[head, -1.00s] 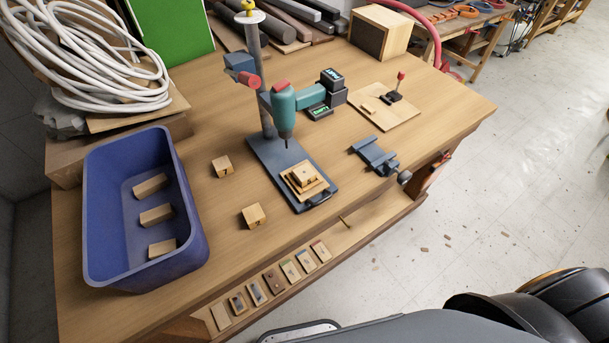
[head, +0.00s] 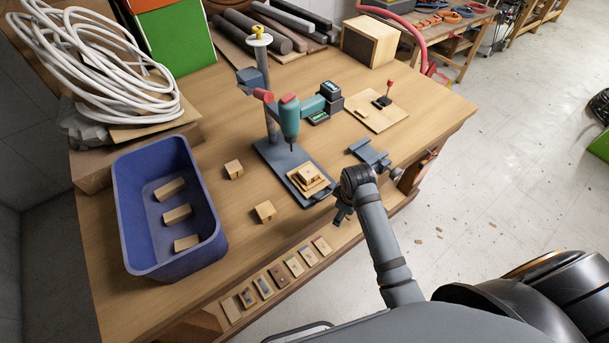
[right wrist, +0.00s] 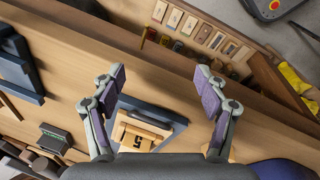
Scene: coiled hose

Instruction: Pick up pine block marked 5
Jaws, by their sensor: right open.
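A pine block (head: 309,174) sits in a wooden fixture on the blue-grey base of the drill press in the head view. In the right wrist view the block (right wrist: 140,140) shows a dark mark that looks like a 5. My right gripper (head: 343,214) is near the table's front edge, to the right of and in front of the block. In the right wrist view its jaws (right wrist: 160,80) are open and empty, with the block seen between and behind the fingers. My left gripper is not in view.
The drill press (head: 290,118) stands over the base. Two loose blocks, one at the back (head: 234,169) and one in front (head: 265,211), lie left of it. A blue bin (head: 128,215) holds three more. A vise (head: 368,153) is to the right.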

